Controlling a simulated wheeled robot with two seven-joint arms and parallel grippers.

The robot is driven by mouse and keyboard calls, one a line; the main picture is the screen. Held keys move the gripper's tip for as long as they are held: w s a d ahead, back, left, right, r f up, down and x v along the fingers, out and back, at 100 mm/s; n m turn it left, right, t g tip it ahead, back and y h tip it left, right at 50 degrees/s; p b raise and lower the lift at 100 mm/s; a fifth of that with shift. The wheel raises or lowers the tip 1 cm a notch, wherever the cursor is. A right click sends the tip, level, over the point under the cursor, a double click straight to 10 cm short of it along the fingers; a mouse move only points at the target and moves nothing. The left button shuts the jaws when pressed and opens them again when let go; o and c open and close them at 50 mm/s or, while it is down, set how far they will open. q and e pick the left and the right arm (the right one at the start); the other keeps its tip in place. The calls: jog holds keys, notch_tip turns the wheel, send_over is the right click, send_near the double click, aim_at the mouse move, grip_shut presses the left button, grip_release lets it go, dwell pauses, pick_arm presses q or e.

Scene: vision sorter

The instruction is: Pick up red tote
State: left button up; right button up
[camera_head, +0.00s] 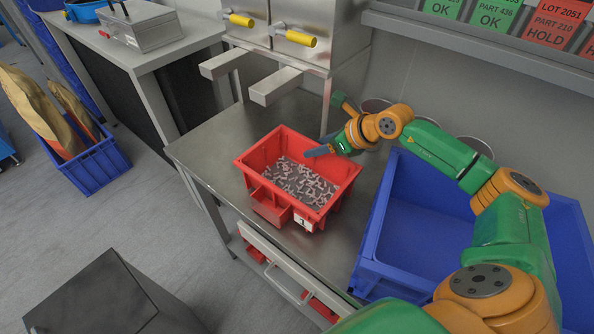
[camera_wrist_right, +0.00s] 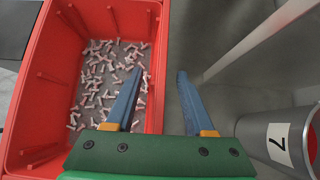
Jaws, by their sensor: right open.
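The red tote (camera_head: 255,160) stands on a metal table, holding many small pale pinkish parts. A white label is on its front right corner. In the right wrist view the tote (camera_wrist_right: 95,15) fills the left side. My right gripper (camera_head: 322,150) is at the tote's back right rim. In the right wrist view its two blue fingers (camera_wrist_right: 160,78) are apart, one over the tote's inside and one beyond its wall, with the rim between them in the picture. I cannot tell whether they touch it. My left gripper is not in view.
A large blue bin (camera_head: 420,225) is right of the tote, under my right arm. A metal dispenser (camera_head: 310,45) with yellow handles stands behind. A labelled cylinder (camera_wrist_right: 262,138) is beside the right finger. The metal table (camera_head: 215,140) is clear left of the tote.

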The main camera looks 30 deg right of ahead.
jog(key=shift+w+f, duration=0.25)
jog(key=shift+s+r, duration=0.1)
jog(key=shift+s, duration=0.05)
jog(key=shift+s+a, duration=0.1)
jog(key=c, duration=0.4)
grip_shut()
jog(key=shift+r, duration=0.15)
dwell(0.5)
